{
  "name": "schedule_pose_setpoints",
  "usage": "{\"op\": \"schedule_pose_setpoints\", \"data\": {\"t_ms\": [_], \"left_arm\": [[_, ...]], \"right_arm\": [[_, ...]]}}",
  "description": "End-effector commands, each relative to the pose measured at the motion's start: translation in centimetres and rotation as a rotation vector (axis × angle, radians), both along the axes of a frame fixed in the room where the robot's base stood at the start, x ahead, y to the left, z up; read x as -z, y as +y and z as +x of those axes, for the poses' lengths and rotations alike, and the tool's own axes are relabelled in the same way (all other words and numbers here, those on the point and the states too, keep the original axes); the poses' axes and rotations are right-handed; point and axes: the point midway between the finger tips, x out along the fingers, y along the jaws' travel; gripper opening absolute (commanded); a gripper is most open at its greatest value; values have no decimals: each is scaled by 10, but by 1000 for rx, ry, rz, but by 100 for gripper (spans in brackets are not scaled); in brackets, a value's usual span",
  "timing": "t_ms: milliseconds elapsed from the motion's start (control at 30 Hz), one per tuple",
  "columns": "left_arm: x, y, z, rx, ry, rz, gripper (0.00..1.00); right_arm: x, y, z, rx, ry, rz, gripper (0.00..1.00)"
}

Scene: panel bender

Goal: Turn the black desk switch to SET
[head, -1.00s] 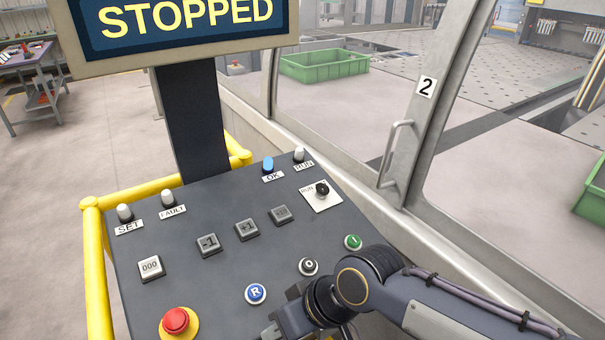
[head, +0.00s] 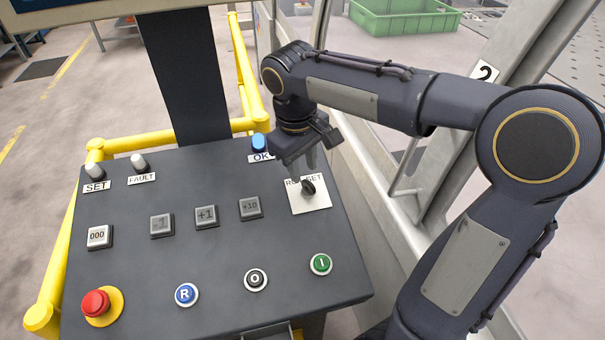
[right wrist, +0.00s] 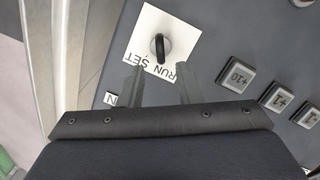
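The black desk switch (head: 308,187) sits on a white plate (head: 318,206) marked RUN and SET, at the right of the dark desk. In the right wrist view the switch (right wrist: 160,46) is a black knob with a raised bar; I cannot tell for sure which mark it points to. My right gripper (head: 304,170) is just behind and above the switch, fingers pointing down at the plate. In the right wrist view its two fingers (right wrist: 158,72) are apart with nothing between them, the knob beyond their tips. It partly covers the plate's lettering. My left gripper is not in view.
The desk holds grey buttons (head: 206,217), a blue R button (head: 187,294), a black O button (head: 256,279), a green I button (head: 321,264) and a red stop (head: 96,303). A blue OK lamp (head: 260,143) is close to my right gripper. Yellow rails (head: 160,137) edge the desk.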

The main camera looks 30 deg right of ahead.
Motion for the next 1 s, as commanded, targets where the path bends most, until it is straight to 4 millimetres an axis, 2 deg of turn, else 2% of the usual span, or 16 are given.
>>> {"op": "schedule_pose_setpoints", "data": {"t_ms": [100, 300, 633, 833, 1000], "left_arm": [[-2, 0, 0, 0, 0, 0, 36], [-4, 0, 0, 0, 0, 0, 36], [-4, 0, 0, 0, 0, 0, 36], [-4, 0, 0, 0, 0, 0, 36], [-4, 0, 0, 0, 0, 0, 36]], "right_arm": [[20, -3, 0, 1, 4, 0, 31], [41, -4, 1, 0, 1, 1, 31], [45, -5, 1, 1, -2, 2, 31], [45, -5, 1, 1, -1, 1, 5], [45, -5, 1, 6, -1, 2, 3]]}}
